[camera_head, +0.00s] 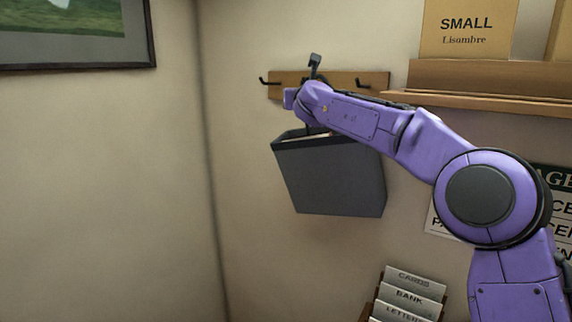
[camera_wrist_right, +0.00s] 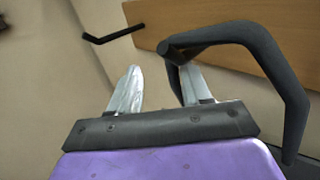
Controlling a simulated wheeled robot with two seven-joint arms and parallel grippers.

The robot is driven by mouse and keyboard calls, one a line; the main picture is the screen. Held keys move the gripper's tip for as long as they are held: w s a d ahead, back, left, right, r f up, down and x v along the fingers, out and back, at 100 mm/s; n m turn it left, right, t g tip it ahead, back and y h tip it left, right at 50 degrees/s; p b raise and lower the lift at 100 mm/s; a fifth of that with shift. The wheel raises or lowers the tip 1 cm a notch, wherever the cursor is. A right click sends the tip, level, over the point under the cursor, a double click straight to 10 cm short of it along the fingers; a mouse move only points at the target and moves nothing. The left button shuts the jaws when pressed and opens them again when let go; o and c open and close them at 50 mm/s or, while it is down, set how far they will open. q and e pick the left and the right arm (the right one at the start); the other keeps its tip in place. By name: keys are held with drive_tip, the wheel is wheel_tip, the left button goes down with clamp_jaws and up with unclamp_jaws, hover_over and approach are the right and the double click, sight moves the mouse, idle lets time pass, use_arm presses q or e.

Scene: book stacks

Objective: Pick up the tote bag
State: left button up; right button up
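The tote bag (camera_head: 335,180) is a dark grey, box-like bag. It hangs open-topped and slightly tilted against the wall below a wooden hook rail, in the middle of the head view. My right gripper (camera_wrist_right: 158,76) is at the rail above the bag; in the head view my purple forearm hides its fingers. In the right wrist view its two metal fingers stand apart. A thick dark angular loop (camera_wrist_right: 265,50), apparently the bag's handle, passes beside and behind the right finger. Whether it lies between the fingers is unclear. My left gripper is not in view.
The wooden rail (camera_head: 377,81) has black hooks (camera_head: 268,82); one also shows in the right wrist view (camera_wrist_right: 112,35). A shelf (camera_head: 480,78) with a SMALL box (camera_head: 468,28) is at upper right. A card rack (camera_head: 408,292) stands below. The left wall holds a framed picture (camera_head: 75,35).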

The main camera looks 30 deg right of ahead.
clamp_jaws()
drive_tip(key=shift+w+a, duration=0.1)
drive_tip(key=shift+w, duration=0.05)
idle(0.9)
drive_tip(key=shift+r, duration=0.1)
